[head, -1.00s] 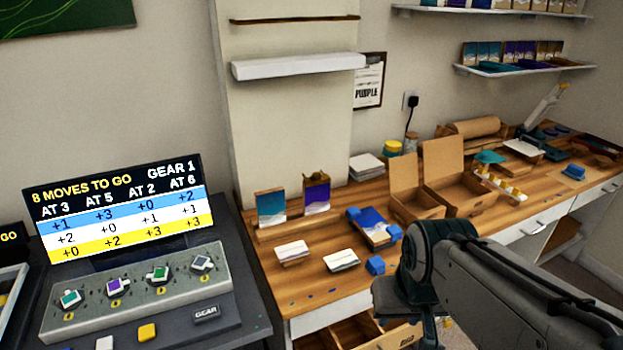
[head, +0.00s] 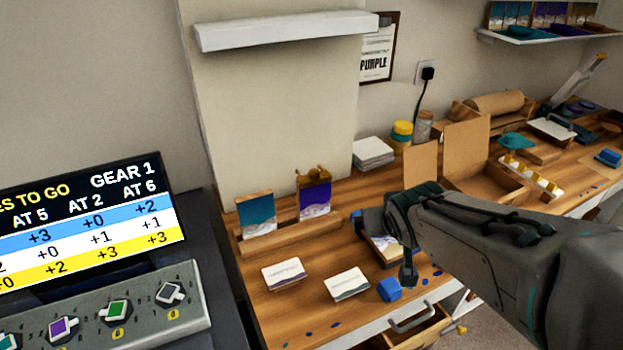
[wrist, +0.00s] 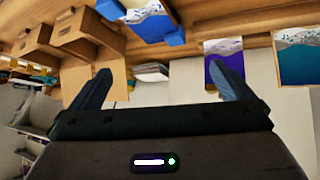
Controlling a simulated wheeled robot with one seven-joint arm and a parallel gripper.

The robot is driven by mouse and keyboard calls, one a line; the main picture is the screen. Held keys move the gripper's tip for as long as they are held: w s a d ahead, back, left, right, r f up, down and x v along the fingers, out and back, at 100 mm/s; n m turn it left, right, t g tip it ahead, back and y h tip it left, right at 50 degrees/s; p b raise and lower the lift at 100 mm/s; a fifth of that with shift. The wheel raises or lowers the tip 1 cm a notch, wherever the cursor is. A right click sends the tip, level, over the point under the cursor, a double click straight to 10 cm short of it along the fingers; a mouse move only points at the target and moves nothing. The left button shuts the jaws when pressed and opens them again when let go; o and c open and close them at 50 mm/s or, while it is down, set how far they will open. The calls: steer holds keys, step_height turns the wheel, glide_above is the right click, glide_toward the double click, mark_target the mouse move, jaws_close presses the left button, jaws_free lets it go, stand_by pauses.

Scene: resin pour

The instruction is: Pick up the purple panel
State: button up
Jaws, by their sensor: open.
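A purple panel with a white wavy lower part (head: 315,198) stands upright in the wooden rack at the back of the bench, a gold clip-like piece at its top. It also shows in the wrist view (wrist: 226,66), upside down, by the right fingertip. Another panel (head: 386,246) lies between blue blocks, mostly hidden by my arm in the head view; it shows blue and white in the wrist view (wrist: 148,24). My gripper (wrist: 160,72) is open, with nothing between its fingers. It is above the bench, in front and right of the rack.
A teal panel (head: 256,213) stands left in the same rack (head: 285,238). Two card stacks (head: 284,274) (head: 346,285) and a blue block (head: 389,289) lie in front. A white shelf (head: 285,31) overhangs the rack. Cardboard boxes (head: 467,150) stand to the right.

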steer(key=w+a+f+n+t+y+b, duration=0.1)
steer(key=w+a+t+b, duration=0.1)
steer(key=w, duration=0.2)
steer(key=n+t+y+b, duration=0.2)
steer(key=n+y, duration=0.1)
steer(key=y, duration=0.2)
glide_toward(315, 189)
steer(key=p+x, duration=0.5)
steer(key=p, duration=0.1)
steer(key=shift+w+a+f, duration=0.15)
steer(key=shift+a, duration=0.05)
steer(key=shift+p+x, duration=0.45)
steer(key=shift+x, duration=2.25)
steer(key=shift+w+d, duration=0.15)
steer(key=c, duration=0.9)
